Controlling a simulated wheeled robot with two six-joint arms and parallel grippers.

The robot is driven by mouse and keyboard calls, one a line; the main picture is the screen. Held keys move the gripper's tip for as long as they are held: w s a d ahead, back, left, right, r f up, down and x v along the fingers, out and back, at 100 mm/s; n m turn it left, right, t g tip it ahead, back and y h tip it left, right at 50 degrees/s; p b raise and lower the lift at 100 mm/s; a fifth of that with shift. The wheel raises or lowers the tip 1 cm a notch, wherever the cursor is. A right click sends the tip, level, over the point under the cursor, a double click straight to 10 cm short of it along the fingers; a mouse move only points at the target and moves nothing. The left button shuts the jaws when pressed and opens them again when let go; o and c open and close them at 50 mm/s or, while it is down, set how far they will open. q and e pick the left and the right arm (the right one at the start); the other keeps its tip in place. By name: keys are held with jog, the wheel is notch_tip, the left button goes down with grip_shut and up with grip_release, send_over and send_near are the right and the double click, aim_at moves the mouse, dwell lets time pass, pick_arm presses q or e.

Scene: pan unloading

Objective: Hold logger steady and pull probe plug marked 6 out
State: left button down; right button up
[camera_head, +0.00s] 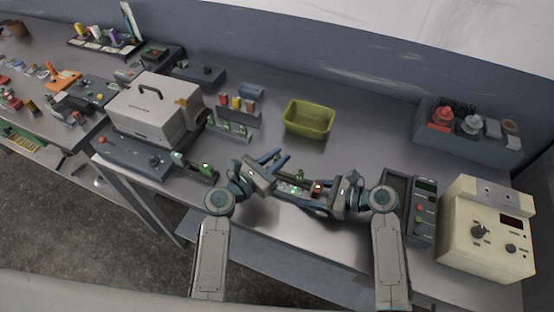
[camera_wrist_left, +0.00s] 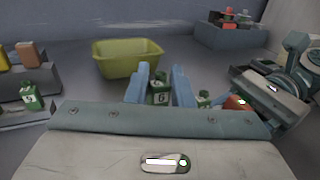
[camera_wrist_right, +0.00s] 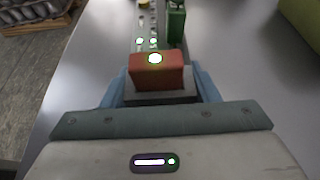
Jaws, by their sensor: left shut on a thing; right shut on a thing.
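The logger (camera_head: 294,189) is a narrow grey strip with lit green lamps and a red-orange end block (camera_wrist_right: 155,72). My right gripper (camera_head: 313,194) is shut on that end block; its fingers show on both sides in the right wrist view. My left gripper (camera_wrist_left: 161,80) is shut on a green plug marked 6 (camera_wrist_left: 160,98), close to the logger. Whether this plug is still seated is hidden. Another green plug (camera_wrist_left: 203,99) stands right of it in the left wrist view. A green plug also shows beside the lamps in the right wrist view (camera_wrist_right: 176,22).
A yellow-green bin (camera_head: 309,119) stands behind the grippers. Left of it are a rack of coloured blocks (camera_head: 239,112) and a grey case (camera_head: 150,110). A dark device (camera_head: 423,212) and a cream box (camera_head: 487,235) stand right. The bench around the bin is mostly clear.

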jog(key=o, duration=1.3)
jog(key=shift+d, duration=0.1)
jog(key=v, duration=1.2)
